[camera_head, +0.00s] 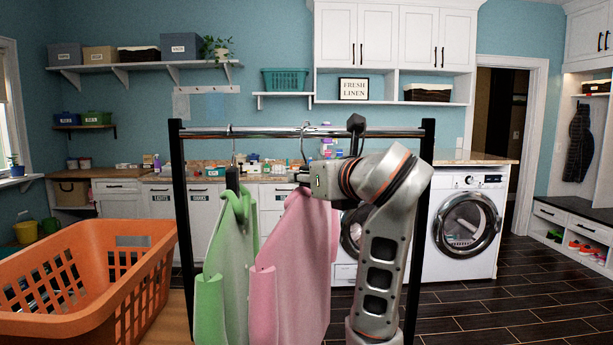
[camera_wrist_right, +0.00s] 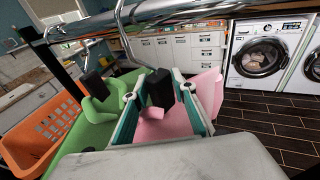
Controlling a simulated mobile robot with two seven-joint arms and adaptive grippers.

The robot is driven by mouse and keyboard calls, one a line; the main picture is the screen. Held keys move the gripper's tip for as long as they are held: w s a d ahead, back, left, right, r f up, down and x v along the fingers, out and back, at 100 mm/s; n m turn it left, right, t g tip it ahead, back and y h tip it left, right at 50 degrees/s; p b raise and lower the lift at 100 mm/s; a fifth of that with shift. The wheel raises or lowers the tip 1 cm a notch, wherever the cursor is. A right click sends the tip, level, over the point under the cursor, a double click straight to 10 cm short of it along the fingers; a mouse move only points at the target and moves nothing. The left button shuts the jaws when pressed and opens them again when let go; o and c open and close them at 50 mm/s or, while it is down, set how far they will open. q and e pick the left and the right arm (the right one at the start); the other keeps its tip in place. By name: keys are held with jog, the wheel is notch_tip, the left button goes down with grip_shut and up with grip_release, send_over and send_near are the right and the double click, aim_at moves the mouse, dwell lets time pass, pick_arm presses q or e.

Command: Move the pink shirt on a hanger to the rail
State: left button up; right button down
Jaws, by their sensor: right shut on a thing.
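The pink shirt (camera_head: 293,265) hangs upright on a hanger to the right of a green shirt (camera_head: 231,265); it also shows in the right wrist view (camera_wrist_right: 160,128). My right gripper (camera_head: 308,179) is shut on the dark block (camera_wrist_right: 161,88) at the neck of the pink shirt's hanger. The hanger's wire hook (camera_head: 304,143) reaches up to the metal rail (camera_head: 270,132). I cannot tell for sure whether the hook rests on the rail. The gripper's teal fingers (camera_wrist_right: 160,96) flank the block. My left gripper is in neither view.
The green shirt's hanger hook (camera_head: 231,138) is at the rail on the left. Black posts (camera_head: 181,200) hold the rail's ends. An orange basket (camera_head: 85,265) stands at the left. A counter and washing machines (camera_head: 466,228) are behind. Rail between the hooks is clear.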

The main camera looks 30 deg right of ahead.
jog(key=c, duration=1.6)
grip_release()
jog(key=shift+o, duration=0.2)
jog(key=v, duration=0.7)
jog(key=shift+s, duration=0.3)
